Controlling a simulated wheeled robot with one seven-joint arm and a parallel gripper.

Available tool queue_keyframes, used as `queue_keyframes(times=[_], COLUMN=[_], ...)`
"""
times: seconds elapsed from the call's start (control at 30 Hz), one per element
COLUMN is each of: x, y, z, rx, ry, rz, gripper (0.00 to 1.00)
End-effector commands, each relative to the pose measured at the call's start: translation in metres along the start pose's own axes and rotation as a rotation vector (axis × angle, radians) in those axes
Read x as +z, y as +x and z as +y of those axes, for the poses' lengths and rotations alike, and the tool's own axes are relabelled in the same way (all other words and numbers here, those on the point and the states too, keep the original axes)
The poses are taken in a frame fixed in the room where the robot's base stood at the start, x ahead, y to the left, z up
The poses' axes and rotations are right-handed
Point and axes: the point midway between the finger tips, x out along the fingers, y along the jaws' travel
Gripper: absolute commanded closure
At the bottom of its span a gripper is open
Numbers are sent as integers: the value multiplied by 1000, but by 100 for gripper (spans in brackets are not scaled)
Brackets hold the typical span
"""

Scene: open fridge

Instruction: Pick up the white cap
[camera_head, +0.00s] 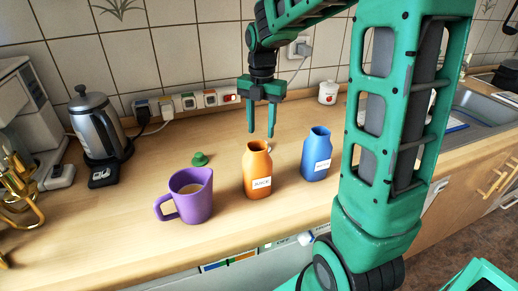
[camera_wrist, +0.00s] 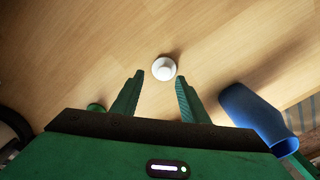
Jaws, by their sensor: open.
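The white cap (camera_wrist: 163,67) lies on the wooden counter in the wrist view, just beyond and between my fingertips. In the head view only a small white bit of it (camera_head: 268,148) shows, mostly hidden behind the orange bottle (camera_head: 257,172). My gripper (camera_head: 261,134) points down above the counter, behind the orange bottle. Its two fingers (camera_wrist: 160,78) are spread apart with nothing between them, and the cap appears below them on the counter.
A blue bottle (camera_head: 316,155) stands right of the orange one; it also shows in the wrist view (camera_wrist: 252,110). A purple jug (camera_head: 192,197) and a green cap (camera_head: 200,159) are to the left. A kettle (camera_head: 97,127) stands farther left. A white jar (camera_head: 327,93) stands near the wall.

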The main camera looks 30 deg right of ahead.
Motion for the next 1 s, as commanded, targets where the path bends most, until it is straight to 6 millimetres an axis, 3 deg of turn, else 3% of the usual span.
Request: queue_keyframes(times=[0.33, 0.67, 0.83, 1.0], x=[1, 1, 1, 1], y=[44, 50, 50, 50], z=[-7, -7, -7, -7], rx=[-2, 0, 0, -1], ry=[2, 2, 1, 1], rz=[1, 0, 0, 1], gripper=[60, 60, 100, 100])
